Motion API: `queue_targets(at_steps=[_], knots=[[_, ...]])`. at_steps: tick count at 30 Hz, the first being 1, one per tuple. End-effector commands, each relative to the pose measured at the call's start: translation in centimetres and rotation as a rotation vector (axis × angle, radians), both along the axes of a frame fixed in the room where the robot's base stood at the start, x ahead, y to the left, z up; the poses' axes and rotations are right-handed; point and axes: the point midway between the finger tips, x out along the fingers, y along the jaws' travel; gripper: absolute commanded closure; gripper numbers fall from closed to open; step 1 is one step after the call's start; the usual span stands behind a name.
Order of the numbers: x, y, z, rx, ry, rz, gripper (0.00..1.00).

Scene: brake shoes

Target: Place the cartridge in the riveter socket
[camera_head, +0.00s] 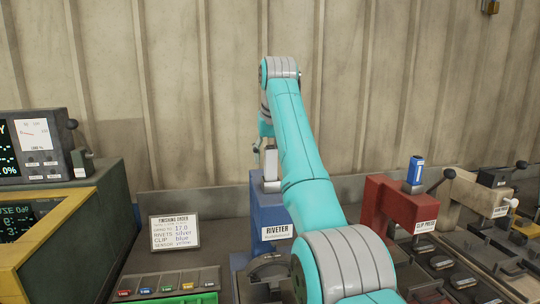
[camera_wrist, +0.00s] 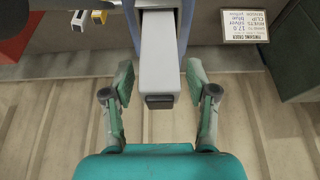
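The silver-grey cartridge (camera_head: 270,162) stands upright at the top of the blue riveter (camera_head: 268,214), in its grey socket (camera_head: 270,185); how deep it sits cannot be told. In the wrist view the cartridge (camera_wrist: 160,60) runs between my fingers, with its dark end (camera_wrist: 160,101) towards my palm. My gripper (camera_wrist: 158,80) is open, with a gap on each side of the cartridge. In the head view my gripper (camera_head: 258,148) is partly hidden behind my arm, just left of the cartridge.
The order card (camera_head: 175,232) reads silver rivets, blue clip and yellow sensor. The red clip press (camera_head: 397,208), with a blue cartridge (camera_head: 415,170) on top, stands to the right. A tray of coloured parts (camera_head: 165,283) lies front left. The wall is close behind.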

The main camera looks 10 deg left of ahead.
Motion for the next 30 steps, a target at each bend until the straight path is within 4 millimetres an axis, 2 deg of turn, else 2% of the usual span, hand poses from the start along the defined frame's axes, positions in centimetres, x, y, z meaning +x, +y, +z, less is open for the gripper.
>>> queue_targets(at_steps=[5,8,21,24,30], knots=[[0.0,0.0,0.3,0.0,-0.001,0.0,0.42],[-0.2,-0.2,1.1,0.001,-0.003,-0.001,0.42],[-2.7,-2.5,8.8,0.001,-0.003,-0.006,0.42],[-3.0,-2.8,10.0,0.0,-0.001,-0.007,0.42],[-3.1,-3.0,11.2,0.0,0.0,-0.008,0.42]])
